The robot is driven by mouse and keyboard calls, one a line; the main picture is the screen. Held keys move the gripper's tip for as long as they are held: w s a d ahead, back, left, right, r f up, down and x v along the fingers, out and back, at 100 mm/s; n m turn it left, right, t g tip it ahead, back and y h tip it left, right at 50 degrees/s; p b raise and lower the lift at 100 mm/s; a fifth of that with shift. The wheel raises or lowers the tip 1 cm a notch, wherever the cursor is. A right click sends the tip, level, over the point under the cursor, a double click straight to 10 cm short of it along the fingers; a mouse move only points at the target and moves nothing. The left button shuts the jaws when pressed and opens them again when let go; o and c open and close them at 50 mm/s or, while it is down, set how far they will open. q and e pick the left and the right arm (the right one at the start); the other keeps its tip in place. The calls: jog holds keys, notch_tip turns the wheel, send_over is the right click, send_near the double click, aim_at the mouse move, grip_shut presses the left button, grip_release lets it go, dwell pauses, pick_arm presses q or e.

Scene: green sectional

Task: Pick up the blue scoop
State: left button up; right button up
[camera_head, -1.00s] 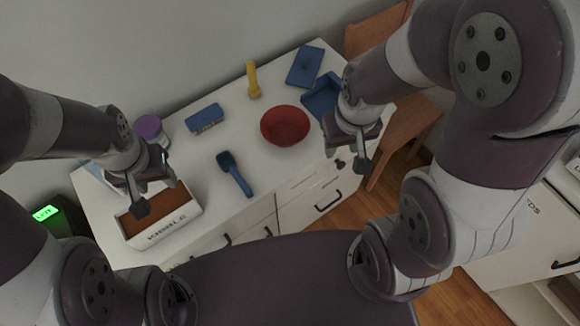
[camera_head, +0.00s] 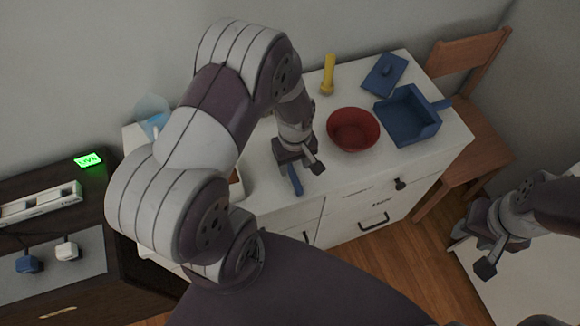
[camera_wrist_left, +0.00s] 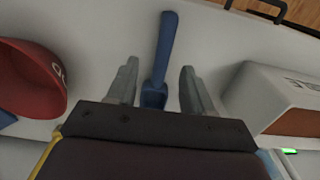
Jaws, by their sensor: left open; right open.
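The blue scoop (camera_wrist_left: 163,50) lies on the white counter. In the left wrist view its handle points away and its bowl end sits between my open fingers, apart from both. In the head view only the scoop's handle end (camera_head: 295,181) shows below my left gripper (camera_head: 302,166), and the rest is hidden. My left gripper (camera_wrist_left: 158,88) is open, empty and pointed down over the scoop. My right gripper (camera_head: 487,256) is open and empty, off to the right and away from the counter.
A red bowl (camera_head: 353,130) stands right of my left gripper, with a blue tray (camera_head: 408,117), blue flat item (camera_head: 384,75) and yellow flashlight (camera_head: 328,75) behind. A white box (camera_wrist_left: 280,92) is on the other side. A wooden chair (camera_head: 470,130) stands beyond the counter.

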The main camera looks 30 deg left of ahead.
aim_at(293, 174)
pick_arm(q)
jog(key=shift+s+f, duration=0.15)
jog(key=shift+f, duration=2.2)
jog(key=shift+f, duration=0.15)
jog(key=c, duration=0.9)
